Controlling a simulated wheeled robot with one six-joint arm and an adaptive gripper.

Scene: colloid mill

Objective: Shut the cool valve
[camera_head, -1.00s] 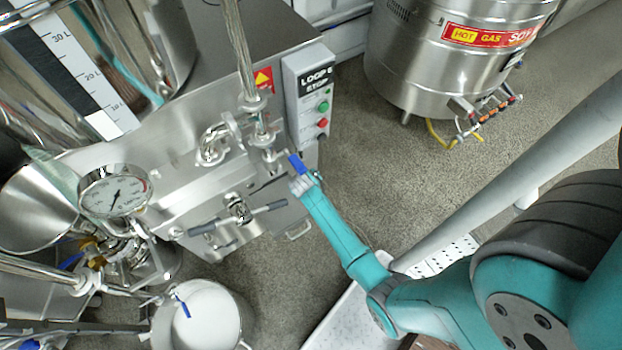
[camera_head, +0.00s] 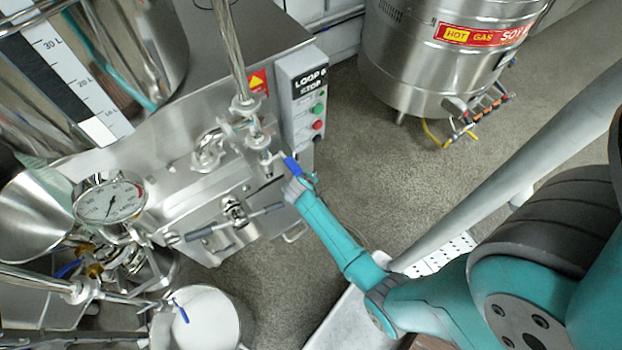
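A blue valve lever (camera_head: 292,166) sticks out from a steel valve body (camera_head: 264,158) on the vertical pipe at the front of the mill cabinet. I take it for the cool valve, though no label on it can be read. My gripper (camera_head: 298,182) is at the lever's lower end, touching it or very close. The fingers are small and partly hidden by my teal arm, so I cannot tell whether they are closed around the lever. A second blue lever (camera_head: 180,311) sits lower left above a white-filled pot.
A control box (camera_head: 303,95) with green and red buttons stands just above the valve. A T-bar handle (camera_head: 235,212) and a pressure gauge (camera_head: 110,203) are to the left. A steel gas boiler (camera_head: 430,60) stands upper right. Floor is open between boiler and cabinet.

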